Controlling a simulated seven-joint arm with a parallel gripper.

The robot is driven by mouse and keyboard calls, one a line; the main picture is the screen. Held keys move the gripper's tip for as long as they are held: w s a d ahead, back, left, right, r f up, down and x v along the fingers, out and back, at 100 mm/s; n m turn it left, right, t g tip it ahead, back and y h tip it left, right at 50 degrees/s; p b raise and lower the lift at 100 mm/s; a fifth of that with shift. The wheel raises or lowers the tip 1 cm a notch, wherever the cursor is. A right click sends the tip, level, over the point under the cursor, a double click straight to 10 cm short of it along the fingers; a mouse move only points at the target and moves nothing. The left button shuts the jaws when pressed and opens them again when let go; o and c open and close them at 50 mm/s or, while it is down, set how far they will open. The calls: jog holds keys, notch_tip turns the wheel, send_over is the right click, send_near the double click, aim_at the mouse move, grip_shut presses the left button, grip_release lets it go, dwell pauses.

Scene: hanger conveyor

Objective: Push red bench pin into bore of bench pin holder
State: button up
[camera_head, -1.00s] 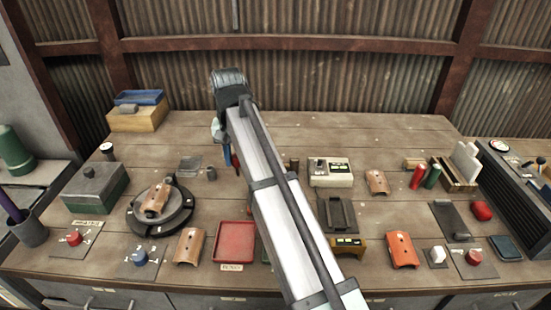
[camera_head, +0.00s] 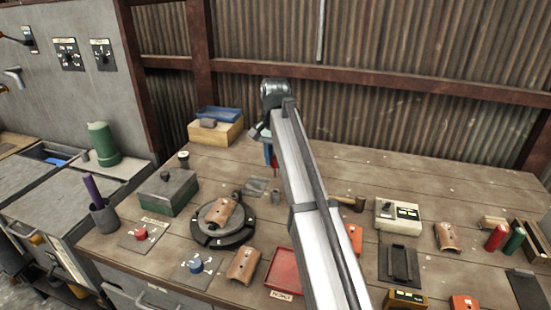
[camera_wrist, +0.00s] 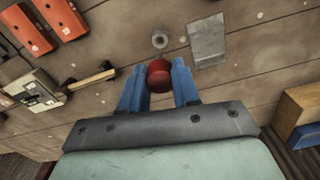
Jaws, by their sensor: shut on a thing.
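My gripper (camera_wrist: 160,78) is shut on the red bench pin (camera_wrist: 160,80) between its blue fingers. In the head view the fingers (camera_head: 268,152) hang above the table, with the red pin (camera_head: 275,163) partly hidden by my arm. A small grey cylinder, which looks like the bench pin holder (camera_wrist: 160,38), stands on the table just beyond the pin in the wrist view. It also shows in the head view (camera_head: 274,193), below the gripper. The pin appears apart from the holder. I cannot see the bore clearly.
A grey metal plate (camera_wrist: 207,40) lies beside the holder. A round dark turntable (camera_head: 222,239) carries a brown curved part. A hammer (camera_wrist: 92,83), a cream box (camera_head: 397,215), a red tray (camera_head: 284,270) and a wooden box with a blue tray (camera_head: 216,127) are nearby.

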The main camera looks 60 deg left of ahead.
aim_at(275, 167)
jog(key=shift+f, duration=2.2)
jog(key=shift+f, duration=2.6)
dwell(0.9)
jog(key=o, duration=0.7)
jog(key=shift+o, duration=0.6)
jog(key=o, duration=0.5)
jog(key=shift+r, duration=0.2)
jog(key=shift+r, duration=2.85)
